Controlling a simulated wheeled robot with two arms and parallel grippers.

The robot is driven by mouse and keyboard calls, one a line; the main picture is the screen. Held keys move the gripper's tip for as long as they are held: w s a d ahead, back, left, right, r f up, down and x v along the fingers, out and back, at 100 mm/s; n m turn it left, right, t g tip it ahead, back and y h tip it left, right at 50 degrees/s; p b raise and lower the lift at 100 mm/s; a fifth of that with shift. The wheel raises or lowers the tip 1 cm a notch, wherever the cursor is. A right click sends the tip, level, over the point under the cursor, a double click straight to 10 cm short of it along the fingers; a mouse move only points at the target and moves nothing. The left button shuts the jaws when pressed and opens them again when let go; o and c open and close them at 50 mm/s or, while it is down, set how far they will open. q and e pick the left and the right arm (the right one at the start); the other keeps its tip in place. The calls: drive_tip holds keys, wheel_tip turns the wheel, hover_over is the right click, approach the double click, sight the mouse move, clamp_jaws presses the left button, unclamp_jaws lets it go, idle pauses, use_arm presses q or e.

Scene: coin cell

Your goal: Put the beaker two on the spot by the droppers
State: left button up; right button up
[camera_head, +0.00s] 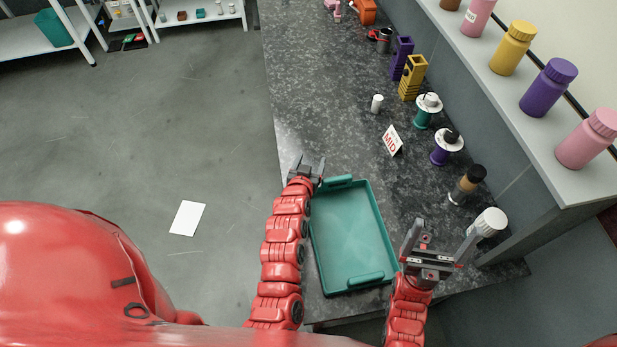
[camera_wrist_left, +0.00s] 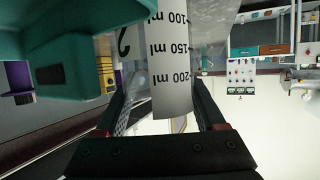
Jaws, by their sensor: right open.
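Beaker two is clear glass with a white strip of ml marks (camera_wrist_left: 172,70) and part of a "2", seen in the left wrist view. It fills the space between the fingers of my left gripper (camera_wrist_left: 165,112). In the head view this gripper (camera_head: 308,168) is at the counter's left edge, above the tray's far end; the clear glass is hard to make out there. The droppers stand along the right: a teal one (camera_head: 425,112), a purple one (camera_head: 443,150) and a brown one (camera_head: 465,186). My right gripper (camera_head: 440,240) is open and empty, right of the tray.
A teal tray (camera_head: 350,235) lies empty between my arms. A "MID" sign (camera_head: 391,140) stands left of the droppers, with a small white-capped vial (camera_head: 376,104) beyond it. A white-lidded item (camera_head: 490,222) is near my right gripper. Counter between tray and sign is clear.

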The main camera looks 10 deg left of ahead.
use_arm(q)
drive_tip(key=c, duration=0.8)
drive_tip(key=shift+o, duration=0.2)
drive_tip(key=shift+r, duration=0.1)
